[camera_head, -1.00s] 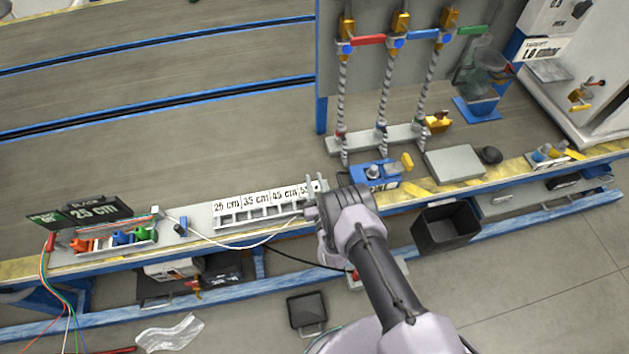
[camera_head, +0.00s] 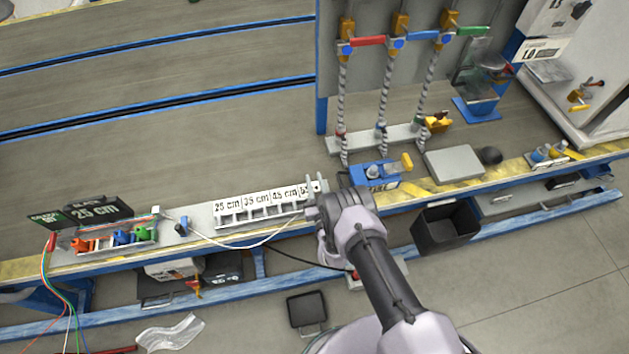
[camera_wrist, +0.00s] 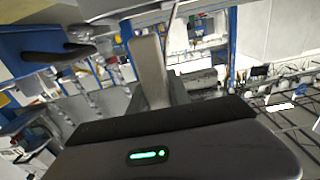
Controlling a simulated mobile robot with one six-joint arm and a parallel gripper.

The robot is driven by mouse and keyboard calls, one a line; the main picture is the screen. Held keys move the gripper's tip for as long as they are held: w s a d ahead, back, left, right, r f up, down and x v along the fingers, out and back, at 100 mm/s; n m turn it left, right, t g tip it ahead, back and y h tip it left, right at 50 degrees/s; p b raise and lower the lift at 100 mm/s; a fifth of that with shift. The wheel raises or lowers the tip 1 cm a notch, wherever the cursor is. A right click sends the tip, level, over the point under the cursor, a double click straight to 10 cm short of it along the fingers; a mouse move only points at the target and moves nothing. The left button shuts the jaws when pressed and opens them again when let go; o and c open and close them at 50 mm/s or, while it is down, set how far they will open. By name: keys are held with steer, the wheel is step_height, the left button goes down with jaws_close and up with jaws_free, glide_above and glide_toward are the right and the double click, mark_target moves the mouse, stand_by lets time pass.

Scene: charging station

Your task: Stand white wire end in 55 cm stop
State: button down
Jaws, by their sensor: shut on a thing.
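The white wire (camera_head: 232,246) runs from the left part of the bench ledge in a low curve to my gripper. My gripper (camera_head: 317,187) is at the right end of the stop rack (camera_head: 230,221), shut on the wire's end, which my fingers hide. The rack has open slots under labels for 25, 35, 45 and 55 cm. The 55 cm label (camera_head: 305,190) is partly covered by my gripper, and its slot is hidden. The wrist view shows a grey finger (camera_wrist: 151,72) close up; the wire's end cannot be made out there.
A blue device (camera_head: 375,174) stands just right of my gripper on the ledge. A tray of coloured clips (camera_head: 115,240) lies at the left. A black bin (camera_head: 445,228) hangs at the front right. A black cable (camera_head: 300,262) passes below the rack.

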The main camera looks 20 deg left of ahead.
mark_target(315, 188)
steer(key=shift+f+b, duration=1.65)
steer(key=shift+f, duration=0.4)
steer(key=c, duration=1.1)
jaws_free()
steer(key=shift+c, duration=0.2)
steer(key=shift+s, duration=0.1)
steer(key=p+v, duration=0.1)
steer(key=v, duration=0.1)
steer(key=p+v, duration=0.2)
steer(key=v, duration=0.1)
steer(key=p+v, duration=0.2)
steer(key=shift+s+d+r, duration=0.2)
steer(key=shift+s+r, duration=0.15)
steer(key=v, duration=0.9)
steer(key=shift+s+f+b, duration=0.25)
steer(key=shift+f+b, duration=0.15)
steer(key=shift+d, duration=0.1)
